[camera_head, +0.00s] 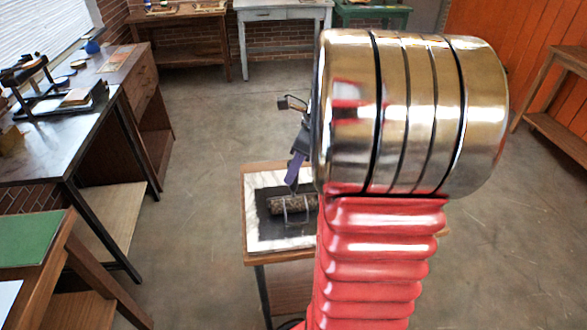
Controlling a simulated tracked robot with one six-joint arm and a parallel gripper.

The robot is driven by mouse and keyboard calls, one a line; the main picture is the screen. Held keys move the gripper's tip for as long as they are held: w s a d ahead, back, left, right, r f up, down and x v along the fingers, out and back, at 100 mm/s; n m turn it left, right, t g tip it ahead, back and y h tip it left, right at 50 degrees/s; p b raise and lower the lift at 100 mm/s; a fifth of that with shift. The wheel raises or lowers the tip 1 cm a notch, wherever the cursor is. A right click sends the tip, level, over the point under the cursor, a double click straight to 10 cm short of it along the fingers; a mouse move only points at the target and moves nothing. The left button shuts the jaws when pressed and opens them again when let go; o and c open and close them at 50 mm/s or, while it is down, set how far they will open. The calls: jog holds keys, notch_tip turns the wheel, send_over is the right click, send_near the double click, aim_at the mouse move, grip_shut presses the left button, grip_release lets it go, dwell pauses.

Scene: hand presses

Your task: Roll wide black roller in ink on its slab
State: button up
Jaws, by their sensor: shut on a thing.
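The roller (292,204) is a wide, dark, speckled cylinder in a metal frame, with a purple handle rising from it. It lies over a black ink patch (268,226) on the pale marble-like slab (252,235), and it appears to touch the ink. My gripper (301,148) is above the slab, shut on the top of the purple handle, which stands tilted. My arm hides the right part of the slab and most of my gripper, so the fingertips show poorly.
The slab lies on a small wooden table (254,258). A long workbench (60,150) with tools stands at left, with a green-topped table (28,240) in front. Tables line the back wall, and a wooden one (560,115) stands at right. The floor between is clear.

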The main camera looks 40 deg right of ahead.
jog(key=s+a, duration=0.2)
jog(key=s, duration=0.1)
jog(key=shift+r, duration=0.1)
dwell(0.4)
jog(key=shift+s+a, duration=0.55)
jog(key=shift+s, duration=0.25)
jog(key=shift+s+a, duration=0.5)
jog(key=shift+s, duration=0.25)
